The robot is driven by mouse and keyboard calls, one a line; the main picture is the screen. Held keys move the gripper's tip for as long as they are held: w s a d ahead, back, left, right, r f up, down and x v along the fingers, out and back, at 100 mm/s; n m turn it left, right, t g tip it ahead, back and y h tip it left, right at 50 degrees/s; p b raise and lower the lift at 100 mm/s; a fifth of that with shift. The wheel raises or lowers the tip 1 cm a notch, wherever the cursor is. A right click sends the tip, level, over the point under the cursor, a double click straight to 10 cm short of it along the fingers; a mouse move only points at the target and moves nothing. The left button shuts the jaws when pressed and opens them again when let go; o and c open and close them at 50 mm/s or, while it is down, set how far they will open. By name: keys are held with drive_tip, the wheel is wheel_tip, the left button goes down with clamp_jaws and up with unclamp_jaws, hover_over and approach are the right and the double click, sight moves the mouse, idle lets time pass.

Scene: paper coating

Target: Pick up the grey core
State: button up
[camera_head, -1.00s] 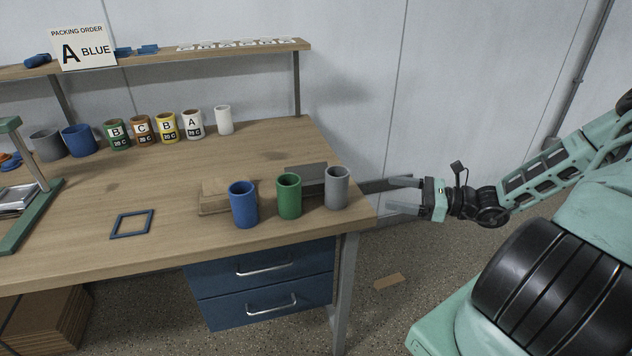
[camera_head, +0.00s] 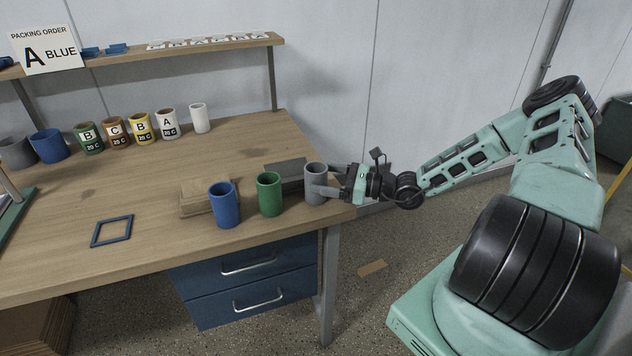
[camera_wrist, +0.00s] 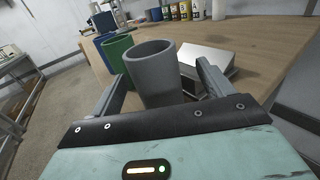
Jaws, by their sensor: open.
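The grey core (camera_head: 316,184) is an upright hollow cylinder near the right end of the table, at the right of a row with a green core (camera_head: 269,194) and a blue core (camera_head: 224,205). My gripper (camera_head: 322,190) is at the grey core from the right, its fingers level with the core's body. In the wrist view the grey core (camera_wrist: 155,72) stands between my two open fingers (camera_wrist: 160,88), with a gap visible on the right side. Contact on the left side cannot be told. The green core (camera_wrist: 117,50) is just beyond the left finger.
A grey block (camera_head: 286,172) lies behind the cores, and a wooden block (camera_head: 197,197) lies behind the blue one. A dark square frame (camera_head: 112,231) lies on the table. Labelled cans (camera_head: 142,128) line the back. The table's right edge is close to the grey core.

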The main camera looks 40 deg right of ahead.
sight(310, 177)
drive_tip(key=p+x, duration=0.1)
drive_tip(key=x, duration=0.3)
drive_tip(key=shift+s+a+f, duration=0.1)
drive_tip(key=shift+a, duration=0.2)
drive_tip(key=c, duration=1.1)
